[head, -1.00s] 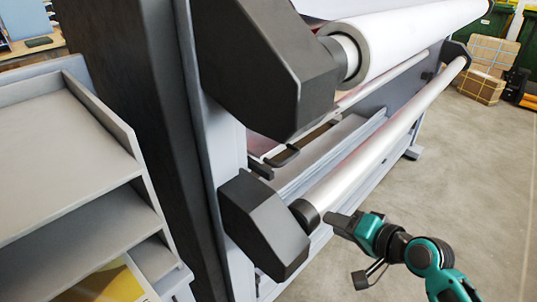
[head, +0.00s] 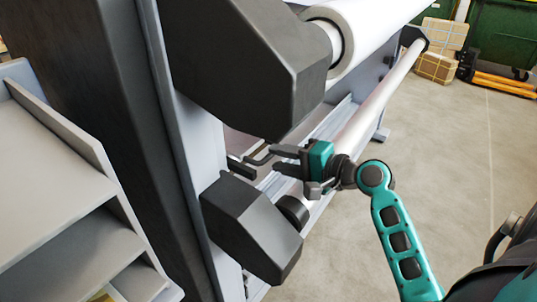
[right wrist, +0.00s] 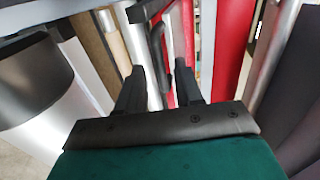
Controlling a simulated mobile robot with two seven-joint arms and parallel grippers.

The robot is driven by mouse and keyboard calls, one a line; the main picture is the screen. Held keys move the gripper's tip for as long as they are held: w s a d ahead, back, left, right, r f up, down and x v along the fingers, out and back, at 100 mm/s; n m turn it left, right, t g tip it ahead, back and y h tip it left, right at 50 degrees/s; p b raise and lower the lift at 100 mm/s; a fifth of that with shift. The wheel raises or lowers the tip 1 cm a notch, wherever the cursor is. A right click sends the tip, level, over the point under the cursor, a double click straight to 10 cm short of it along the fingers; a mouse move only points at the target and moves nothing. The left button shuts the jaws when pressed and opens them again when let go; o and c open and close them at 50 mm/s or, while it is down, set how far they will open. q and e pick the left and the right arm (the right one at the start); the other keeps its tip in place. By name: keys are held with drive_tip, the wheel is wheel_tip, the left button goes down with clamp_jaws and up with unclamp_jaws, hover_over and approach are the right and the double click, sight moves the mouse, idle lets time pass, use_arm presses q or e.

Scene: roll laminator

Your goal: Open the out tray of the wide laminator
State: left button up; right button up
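The wide laminator (head: 185,180) fills the middle of the head view, with dark end housings and pale rollers. Its grey tray (head: 333,121) lies between the rollers, partly hidden by my arm. A black bar handle (head: 257,158) shows at the tray's near end. My right gripper (head: 283,160) is at this handle, above the lower roller's end. In the right wrist view the fingers (right wrist: 160,85) are apart, with the black handle (right wrist: 157,45) showing between and beyond them. Whether they touch it I cannot tell. My left gripper is not in view.
A grey shelf unit (head: 75,150) stands close on the left. The lower end housing (head: 250,225) is just below my right gripper, and the upper one (head: 245,60) is above it. Cardboard boxes (head: 440,50) stand far back.

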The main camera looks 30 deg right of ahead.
sight(271, 157)
drive_tip(key=shift+x, duration=1.95)
drive_tip(key=shift+c, duration=0.3)
clamp_jaws()
